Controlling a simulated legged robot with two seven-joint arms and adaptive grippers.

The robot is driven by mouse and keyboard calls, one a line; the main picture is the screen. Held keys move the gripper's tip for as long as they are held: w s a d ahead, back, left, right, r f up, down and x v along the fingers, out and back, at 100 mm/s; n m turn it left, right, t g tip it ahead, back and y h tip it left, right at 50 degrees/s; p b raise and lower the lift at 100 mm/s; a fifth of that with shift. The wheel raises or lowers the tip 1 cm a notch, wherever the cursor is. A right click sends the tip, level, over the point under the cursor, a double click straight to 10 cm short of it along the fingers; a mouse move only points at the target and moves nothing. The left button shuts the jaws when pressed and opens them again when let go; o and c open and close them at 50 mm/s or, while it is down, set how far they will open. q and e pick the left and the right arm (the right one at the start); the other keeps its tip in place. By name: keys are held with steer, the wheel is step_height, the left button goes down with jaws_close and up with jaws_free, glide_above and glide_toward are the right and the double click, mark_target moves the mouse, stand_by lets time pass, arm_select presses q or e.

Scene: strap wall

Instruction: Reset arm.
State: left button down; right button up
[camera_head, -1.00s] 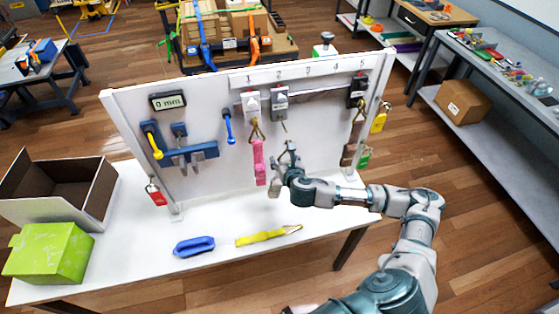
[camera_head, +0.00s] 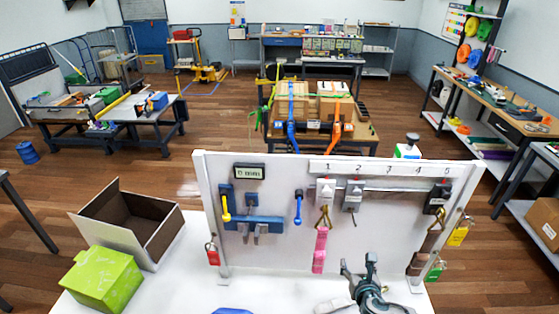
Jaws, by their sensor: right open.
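My right gripper (camera_head: 358,262) is open and empty at the bottom of the view, with its two fingers pointing up. It is in front of the lower part of the white strap wall (camera_head: 275,180), right of the pink strap (camera_head: 320,250). The pink strap hangs from a hook in the numbered row under position 1. A grey holder (camera_head: 353,195) at position 2 has nothing clearly hanging from it. A dark holder (camera_head: 437,197) with a brown strap is at position 5. My left gripper is not in view.
An open cardboard box (camera_head: 130,222) and a green box (camera_head: 102,279) stand on the white table's left. The wall carries a small display (camera_head: 249,172), blue tools (camera_head: 253,223) and a red tag (camera_head: 212,253). A blue object (camera_head: 232,311) is cut off at the bottom edge.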

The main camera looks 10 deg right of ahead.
steer(key=s+a+f+m+g+y, duration=0.35)
steer(key=s+a+f+m, duration=0.55)
steer(key=a+f+m, duration=0.45)
steer(key=s+d+f+m+g, duration=0.1)
steer(key=s+f+m+g, duration=0.2)
steer(key=s+f+m, duration=0.6)
steer(key=s+d+f+m+g, duration=0.1)
steer(key=s+d+m+g, duration=0.2)
steer(key=s+m, duration=0.45)
step_height(320, 180, down, 26)
steer(key=a+m+b, duration=0.1)
steer(key=b, duration=0.1)
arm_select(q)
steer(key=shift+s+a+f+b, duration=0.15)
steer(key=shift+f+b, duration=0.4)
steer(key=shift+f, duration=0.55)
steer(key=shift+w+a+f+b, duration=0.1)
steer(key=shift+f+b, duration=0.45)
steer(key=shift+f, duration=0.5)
arm_select(e)
steer(key=s+d+f+g, duration=0.2)
steer(key=s+d+f, duration=0.1)
steer(key=s+f, duration=1.5)
steer(key=shift+d+f, duration=0.2)
steer(key=shift+f, duration=1.05)
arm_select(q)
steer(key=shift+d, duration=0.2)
arm_select(e)
steer(key=shift+d, duration=0.2)
